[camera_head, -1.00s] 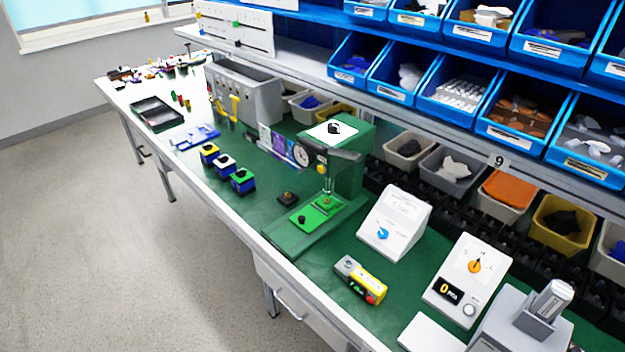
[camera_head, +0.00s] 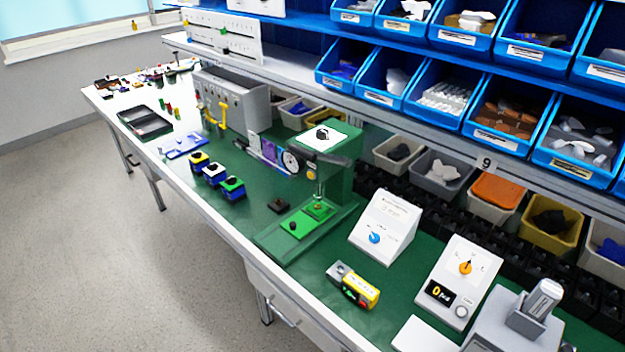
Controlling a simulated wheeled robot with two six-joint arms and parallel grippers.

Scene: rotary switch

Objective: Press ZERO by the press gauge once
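A green press (camera_head: 335,170) stands on the green-topped bench near the middle of the view, with a round white dial gauge (camera_head: 290,162) at its upper left. At the right stands a white sloped box (camera_head: 458,282) with an orange knob (camera_head: 465,268), a black display with yellow characters (camera_head: 439,293) and a round pale button (camera_head: 461,312). Another white sloped box (camera_head: 386,226) with a blue knob (camera_head: 375,238) stands between it and the press. The word ZERO is not legible on anything. Neither of my grippers is in view.
A yellow and grey handheld device (camera_head: 353,285) lies on the bench in front of the sloped boxes. A grey stand (camera_head: 515,320) is at the lower right. Blue bins (camera_head: 440,90) fill the shelf above. Open floor (camera_head: 130,260) lies at the left.

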